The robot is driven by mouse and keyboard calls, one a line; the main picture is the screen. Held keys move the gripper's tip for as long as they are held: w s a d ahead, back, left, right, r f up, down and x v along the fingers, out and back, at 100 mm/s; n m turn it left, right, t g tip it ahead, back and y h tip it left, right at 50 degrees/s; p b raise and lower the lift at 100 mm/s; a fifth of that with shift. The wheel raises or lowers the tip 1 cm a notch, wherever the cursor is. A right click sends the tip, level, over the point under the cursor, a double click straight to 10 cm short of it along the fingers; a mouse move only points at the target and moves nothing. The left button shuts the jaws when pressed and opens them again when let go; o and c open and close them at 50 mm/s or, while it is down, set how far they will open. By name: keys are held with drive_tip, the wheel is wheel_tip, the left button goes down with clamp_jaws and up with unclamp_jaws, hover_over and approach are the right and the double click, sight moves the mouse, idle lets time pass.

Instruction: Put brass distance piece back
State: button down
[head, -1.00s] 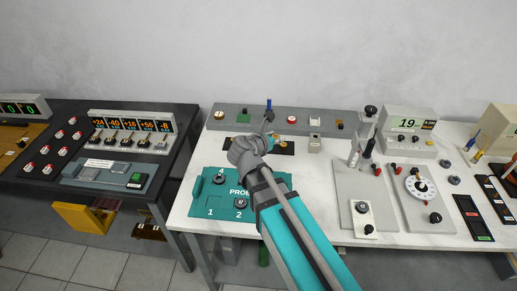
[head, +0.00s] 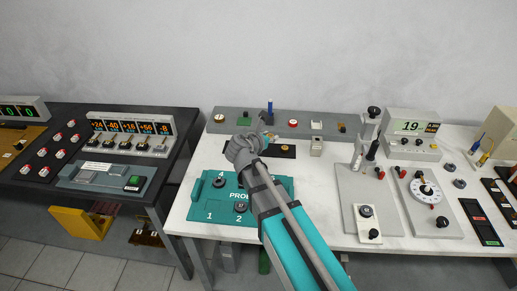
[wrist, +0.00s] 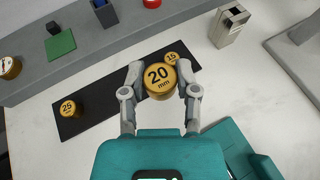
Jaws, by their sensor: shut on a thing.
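My gripper (wrist: 161,88) is shut on a round brass distance piece marked 20 mm (wrist: 158,76), with one finger on each side of it. The piece looks upright, label toward the wrist camera, in front of a black strip (wrist: 112,108); its exact height above the strip cannot be told. On the strip stand a brass piece marked 25 (wrist: 69,107) at the left end and one marked 15 (wrist: 171,58) just beyond the held piece. In the head view my gripper (head: 268,142) is over the back of the white table, and my wrist hides part of the strip (head: 288,153).
A metal block (wrist: 229,25) stands right of the strip. A teal plate (head: 275,187) lies in front.

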drive_tip(key=w+a+f+b, duration=0.1)
drive_tip(key=w+f+b, duration=0.1)
drive_tip(key=w+a+f+b, duration=0.1)
drive_tip(key=w+f+b, duration=0.1)
drive_tip(key=w+a+f+b, duration=0.1)
drive_tip(key=w+f+b, duration=0.1)
drive_tip(key=shift+w+a+f, duration=0.3)
drive_tip(key=shift+w+a, duration=0.05)
drive_tip(key=shift+w, duration=0.05)
drive_tip(key=shift+w+a+f+b, duration=0.2)
drive_tip(key=shift+w+f+b, duration=0.1)
drive_tip(key=shift+f+b, duration=1.7)
drive_tip(key=shift+f, duration=0.15)
drive_tip(key=shift+c, duration=1.8)
unclamp_jaws()
